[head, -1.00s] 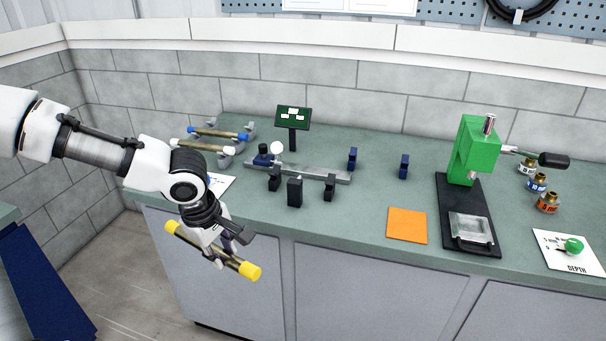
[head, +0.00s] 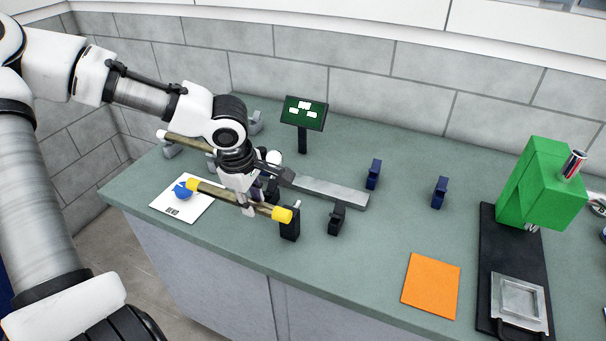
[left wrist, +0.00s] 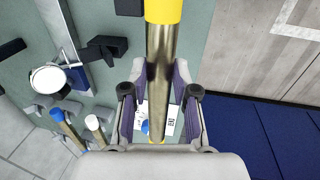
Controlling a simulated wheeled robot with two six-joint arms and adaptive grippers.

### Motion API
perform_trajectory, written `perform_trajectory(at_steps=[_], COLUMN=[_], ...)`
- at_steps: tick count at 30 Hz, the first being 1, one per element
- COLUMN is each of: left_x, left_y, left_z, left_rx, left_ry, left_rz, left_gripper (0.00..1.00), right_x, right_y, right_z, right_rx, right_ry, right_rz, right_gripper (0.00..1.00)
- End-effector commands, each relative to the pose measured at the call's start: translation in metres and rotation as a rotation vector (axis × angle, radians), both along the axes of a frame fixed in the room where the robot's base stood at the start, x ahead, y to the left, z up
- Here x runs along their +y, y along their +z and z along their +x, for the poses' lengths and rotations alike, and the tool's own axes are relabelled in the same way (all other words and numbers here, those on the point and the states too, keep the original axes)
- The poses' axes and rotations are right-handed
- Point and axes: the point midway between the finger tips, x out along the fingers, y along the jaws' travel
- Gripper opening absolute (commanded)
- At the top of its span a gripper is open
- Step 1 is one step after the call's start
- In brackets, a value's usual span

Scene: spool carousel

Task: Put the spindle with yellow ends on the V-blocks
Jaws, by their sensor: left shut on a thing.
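The spindle with yellow ends (head: 240,202) is in my left gripper (head: 258,199), held slanting above the bench's front left part. In the left wrist view the brass-coloured spindle (left wrist: 160,65) passes between the two fingers (left wrist: 160,100), with a yellow end at the top. A black notched block (head: 338,218) stands just right of the spindle; it looks like a V-block. A black post (head: 290,224) is behind the spindle's right end. A second notched block is hidden behind my gripper in the head view. My right gripper is not in view.
Blue blocks (head: 373,174) stand to the right of a grey bar (head: 330,192). A small screen on a stand (head: 303,113) is behind. An orange pad (head: 431,285) and green press (head: 540,185) are right.

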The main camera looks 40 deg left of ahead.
Motion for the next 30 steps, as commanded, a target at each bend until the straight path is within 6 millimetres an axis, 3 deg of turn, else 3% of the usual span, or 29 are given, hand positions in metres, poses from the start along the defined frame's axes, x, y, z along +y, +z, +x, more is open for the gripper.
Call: perform_trajectory(at_steps=[8, 9, 11, 13, 21, 25, 30], left_x=[-0.013, -0.017, -0.024, -0.033, -0.067, -0.075, -0.077], left_y=[-0.013, -0.004, -0.005, 0.001, -0.007, -0.012, -0.029], left_z=[0.026, 0.034, 0.047, 0.063, 0.123, 0.138, 0.14], left_rx=[-0.007, 0.001, -0.002, 0.001, -0.004, -0.003, -0.001], left_ry=[0.002, 0.001, 0.0, -0.001, -0.002, -0.002, -0.002], left_rz=[0.012, 0.011, 0.011, 0.01, 0.006, 0.003, 0.001], left_gripper=[0.0, 0.0, 0.0, 0.0, 0.0, 0.0, 0.0], right_x=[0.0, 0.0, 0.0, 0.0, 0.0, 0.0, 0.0], right_y=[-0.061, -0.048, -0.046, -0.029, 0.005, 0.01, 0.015], right_z=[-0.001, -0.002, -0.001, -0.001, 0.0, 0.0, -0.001], right_rx=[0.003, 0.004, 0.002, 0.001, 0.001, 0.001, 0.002], right_ry=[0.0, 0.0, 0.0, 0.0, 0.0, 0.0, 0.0], right_rz=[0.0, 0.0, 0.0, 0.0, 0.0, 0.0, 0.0], right_gripper=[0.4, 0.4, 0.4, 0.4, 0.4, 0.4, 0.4])
